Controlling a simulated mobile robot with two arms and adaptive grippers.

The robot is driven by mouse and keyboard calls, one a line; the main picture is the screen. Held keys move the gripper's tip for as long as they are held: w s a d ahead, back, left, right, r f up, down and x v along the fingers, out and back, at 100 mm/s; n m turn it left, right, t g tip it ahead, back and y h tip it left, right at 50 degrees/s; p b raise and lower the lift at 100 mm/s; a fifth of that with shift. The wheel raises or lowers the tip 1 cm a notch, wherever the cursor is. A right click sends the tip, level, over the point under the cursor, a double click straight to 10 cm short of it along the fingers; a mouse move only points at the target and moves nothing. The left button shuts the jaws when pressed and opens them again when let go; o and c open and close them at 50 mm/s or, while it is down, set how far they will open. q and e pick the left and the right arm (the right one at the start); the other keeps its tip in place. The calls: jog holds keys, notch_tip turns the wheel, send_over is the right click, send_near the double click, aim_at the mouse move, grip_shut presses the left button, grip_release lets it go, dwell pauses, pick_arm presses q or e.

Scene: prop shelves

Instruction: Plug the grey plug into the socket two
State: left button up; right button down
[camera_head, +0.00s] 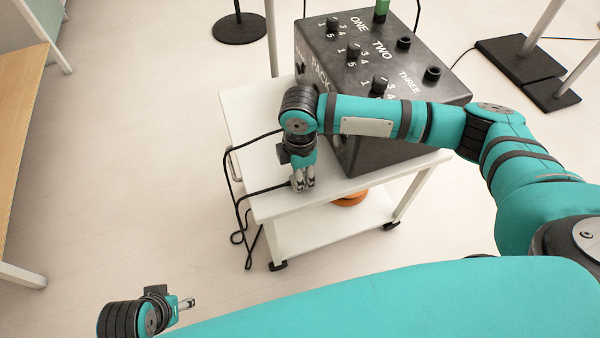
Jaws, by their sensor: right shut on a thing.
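The dark power box (455,92) stands on a white trolley, with labels ONE, TWO and THREE on its top. Socket two (404,43) is a dark round socket beside the label TWO and looks empty. My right gripper (303,184) points down over the trolley's front part, left of and below the box's top. It is shut on the grey plug, mostly hidden between the fingers; a black cable (262,191) runs left from it. My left gripper (188,303) is low at the left, away from the trolley; its fingers are too small to judge.
A green plug (381,12) stands in socket one. Socket three (432,74) looks empty. Knobs (354,53) rise left of the sockets. The white trolley (250,110) has bare top at the left; cable hangs over its edge. My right forearm crosses the box's front. Stand bases (520,58) are at right.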

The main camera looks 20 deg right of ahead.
jog(key=c, duration=1)
grip_release()
pick_arm(q)
jog(key=shift+f, duration=0.15)
pick_arm(e)
jog(key=shift+f, duration=0.15)
jog(key=shift+f+b, duration=0.25)
jog(key=shift+b, duration=0.9)
pick_arm(q)
notch_tip(320, 180, up, 4)
jog(key=p, duration=0.2)
pick_arm(e)
notch_tip(320, 180, up, 3)
jog(key=shift+r, duration=0.1)
jog(key=r, duration=0.2)
jog(key=r+p, duration=0.1)
jog(key=r, duration=0.2)
jog(key=shift+w+a+p, duration=0.1)
jog(key=shift+a+p, duration=0.1)
jog(key=shift+p, duration=0.1)
pick_arm(q)
notch_tip(320, 180, down, 16)
jog(key=p, duration=0.2)
jog(key=shift+s+f+g, duration=0.25)
jog(key=shift+s+g, duration=0.15)
pick_arm(e)
notch_tip(320, 180, up, 10)
jog(key=shift+f, duration=0.15)
